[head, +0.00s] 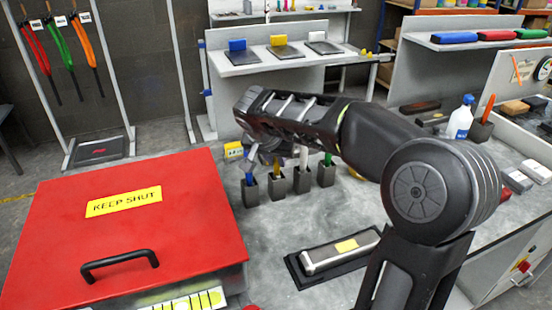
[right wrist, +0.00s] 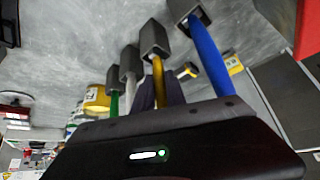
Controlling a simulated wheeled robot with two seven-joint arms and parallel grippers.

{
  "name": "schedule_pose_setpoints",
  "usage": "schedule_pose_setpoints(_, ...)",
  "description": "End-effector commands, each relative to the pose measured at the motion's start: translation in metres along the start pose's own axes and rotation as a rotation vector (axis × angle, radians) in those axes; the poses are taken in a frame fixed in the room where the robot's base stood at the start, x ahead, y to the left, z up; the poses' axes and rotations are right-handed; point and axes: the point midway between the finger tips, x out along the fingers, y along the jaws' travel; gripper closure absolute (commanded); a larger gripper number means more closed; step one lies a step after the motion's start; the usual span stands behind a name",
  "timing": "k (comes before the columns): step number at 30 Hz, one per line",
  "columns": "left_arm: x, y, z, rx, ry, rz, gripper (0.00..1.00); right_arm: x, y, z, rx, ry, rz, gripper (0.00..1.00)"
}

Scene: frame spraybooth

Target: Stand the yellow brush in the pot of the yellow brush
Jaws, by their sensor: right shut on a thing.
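The yellow brush (right wrist: 158,82) is between the dark fingers of my right gripper (right wrist: 160,95), which is shut on it. Its far end meets the mouth of a dark grey square pot (right wrist: 155,38) in the right wrist view; I cannot tell how deep it goes. In the head view the yellow brush (head: 277,171) shows just above its pot (head: 278,188), with my right gripper (head: 264,150) over it and partly hidden by the arm. The pot stands upright in a row of pots. My left gripper is not in view.
A blue brush (right wrist: 208,55) stands in the pot on one side, close to my gripper. White (head: 303,157) and green (head: 327,160) brushes stand in pots on the other side. A red lidded box (head: 130,225) is at left. A block on a black mat (head: 340,254) lies in front.

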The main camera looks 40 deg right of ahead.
Motion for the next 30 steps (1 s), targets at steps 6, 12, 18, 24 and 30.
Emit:
schedule_pose_setpoints(6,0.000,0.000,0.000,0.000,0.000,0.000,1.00,0.000,0.000,0.000,0.000,0.000,0.000,0.73)
schedule_pose_setpoints(12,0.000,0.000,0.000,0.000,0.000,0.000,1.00,0.000,0.000,0.000,0.000,0.000,0.000,0.58)
schedule_pose_setpoints(18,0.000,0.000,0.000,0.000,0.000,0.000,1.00,0.000,0.000,0.000,0.000,0.000,0.000,0.58)
schedule_pose_setpoints(24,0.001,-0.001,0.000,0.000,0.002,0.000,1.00,-0.009,0.000,-0.001,0.001,0.002,-0.002,0.58)
schedule_pose_setpoints(30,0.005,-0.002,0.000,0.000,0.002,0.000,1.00,-0.040,-0.001,0.000,0.001,0.002,-0.003,0.58)
